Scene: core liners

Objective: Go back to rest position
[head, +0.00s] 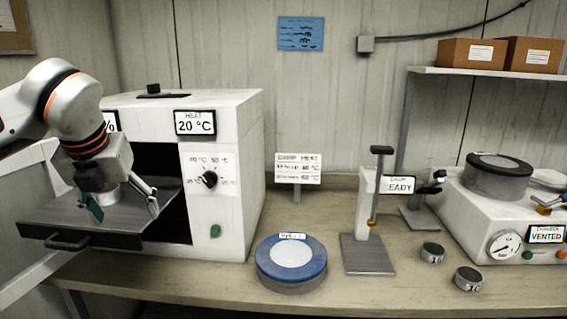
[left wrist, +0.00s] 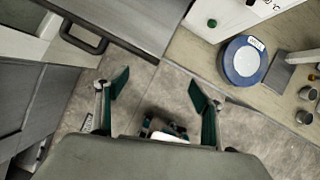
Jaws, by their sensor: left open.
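My left gripper (head: 122,208) hangs in front of the white oven (head: 226,150), above its pulled-out grey tray (head: 160,226). Its fingers are spread apart with nothing between them. In the left wrist view the same gripper (left wrist: 158,92) shows two green-padded fingers wide open, with the floor beyond them.
A blue-rimmed round container (head: 291,262) stands on the bench (head: 215,283) right of the oven. A press-like stand (head: 368,255), small weights (head: 468,279) and a white chamber unit (head: 510,225) stand further right. The oven tray's handle (head: 68,243) juts forward.

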